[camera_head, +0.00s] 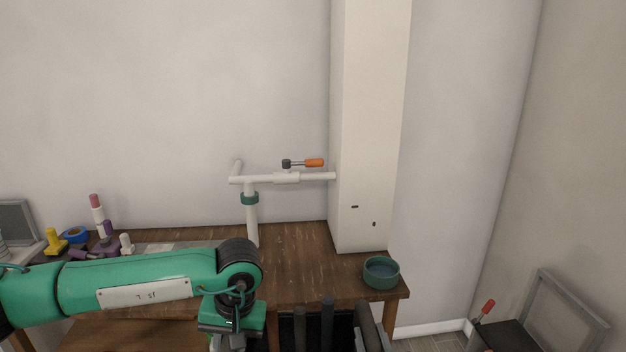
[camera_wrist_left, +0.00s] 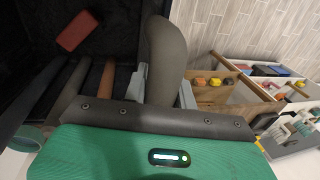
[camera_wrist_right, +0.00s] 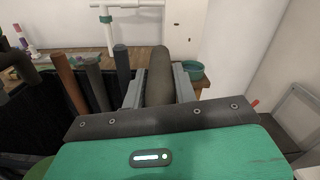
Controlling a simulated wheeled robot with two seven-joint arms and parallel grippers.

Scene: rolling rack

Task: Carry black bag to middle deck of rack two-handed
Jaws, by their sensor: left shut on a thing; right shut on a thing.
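The open black bag (camera_head: 293,332) is low in the head view, cut off by the bottom edge. Its dark inside, with a red block (camera_wrist_left: 78,31) and long handles, shows in the left wrist view (camera_wrist_left: 115,20); the right wrist view shows its side (camera_wrist_right: 38,125). My right gripper (camera_wrist_right: 160,88) is shut on a padded grey-brown grip (camera_wrist_right: 159,72) of the bag. My left gripper (camera_wrist_left: 163,85) is shut on a similar grip (camera_wrist_left: 168,50). In the head view my right gripper (camera_head: 371,335) shows only at the bottom edge. The rack is not clearly identifiable.
A wooden workbench (camera_head: 290,285) stands ahead, with a green bowl (camera_head: 381,273) at its right corner and a white pipe frame (camera_head: 252,220). A pale column (camera_head: 368,120) rises behind. Wooden shelving with boxes (camera_wrist_left: 212,93) shows in the left wrist view, beside open floor (camera_wrist_left: 250,25).

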